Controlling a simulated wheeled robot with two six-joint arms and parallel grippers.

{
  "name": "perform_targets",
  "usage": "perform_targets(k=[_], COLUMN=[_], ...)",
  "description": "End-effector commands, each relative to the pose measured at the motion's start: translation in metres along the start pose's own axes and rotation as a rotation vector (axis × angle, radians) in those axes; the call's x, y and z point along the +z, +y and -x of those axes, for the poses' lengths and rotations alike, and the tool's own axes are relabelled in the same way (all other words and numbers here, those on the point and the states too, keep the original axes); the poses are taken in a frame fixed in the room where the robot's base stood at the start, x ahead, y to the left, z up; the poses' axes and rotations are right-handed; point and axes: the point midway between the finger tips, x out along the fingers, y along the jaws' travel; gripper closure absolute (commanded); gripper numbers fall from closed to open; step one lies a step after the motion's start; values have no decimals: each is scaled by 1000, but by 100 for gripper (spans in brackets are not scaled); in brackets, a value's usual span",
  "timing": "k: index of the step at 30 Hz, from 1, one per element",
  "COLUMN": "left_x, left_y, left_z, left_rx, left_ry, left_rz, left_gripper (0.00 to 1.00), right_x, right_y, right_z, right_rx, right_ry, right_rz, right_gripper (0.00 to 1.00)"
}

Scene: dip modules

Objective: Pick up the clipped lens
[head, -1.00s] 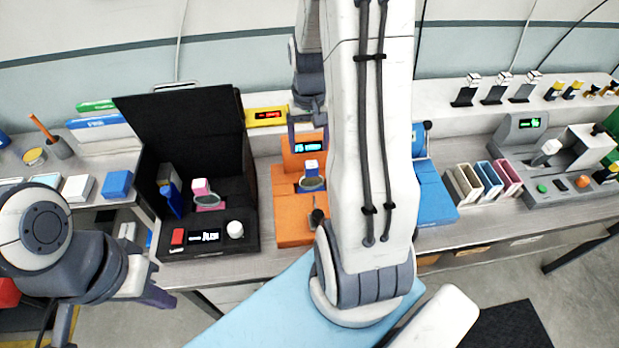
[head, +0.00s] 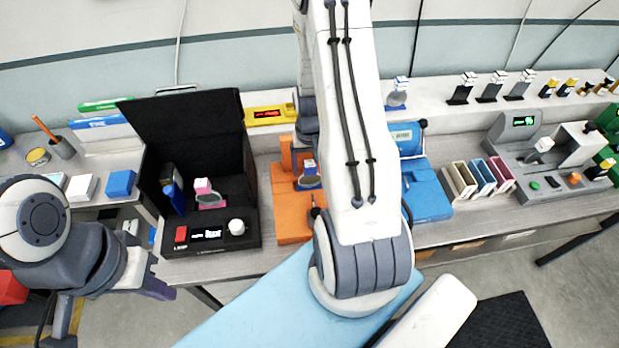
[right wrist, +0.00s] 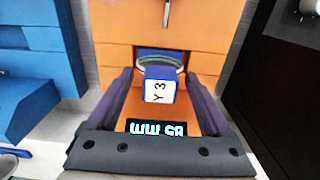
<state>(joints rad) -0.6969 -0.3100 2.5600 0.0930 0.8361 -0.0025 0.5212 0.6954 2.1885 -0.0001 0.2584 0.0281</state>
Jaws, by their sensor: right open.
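A lens (right wrist: 158,58) with a blue clip and a white top marked "Y 3" (right wrist: 160,92) stands in the orange station (head: 292,225). In the head view the lens (head: 309,183) and its blue-and-white clip (head: 309,167) show just left of my right forearm. My right gripper (right wrist: 161,76) is open, with one dark finger on each side of the clip; I cannot tell whether either touches it. In the head view my right gripper is largely hidden by the arm. My left gripper (head: 152,287) is low at the left, away from the lens; its jaw opening is unclear.
A black station (head: 245,150) with a pink-clipped lens (head: 205,190) stands left of the orange one. A blue station (head: 428,195) stands on its right. A yellow display unit (head: 268,115) is behind. Coloured slots (head: 480,180) and a grey machine (head: 545,180) are farther right.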

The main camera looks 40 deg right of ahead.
Motion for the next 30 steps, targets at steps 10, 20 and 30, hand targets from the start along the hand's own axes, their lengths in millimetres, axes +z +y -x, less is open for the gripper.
perform_targets(k=[10, 20, 30], left_x=[0, 0, 0], left_y=[0, 0, -1], left_z=[0, -1, -8], left_rx=[0, 0, 0], left_ry=[0, 0, 0], left_rz=[0, 0, 1], left_gripper=[100, 100, 100], right_x=[0, 1, -1], right_y=[0, 0, 0], right_z=[0, -1, 15], right_rx=[0, 0, 0], right_ry=[0, -3, 3], right_rz=[0, 0, 0], right_gripper=[97, 100, 100])
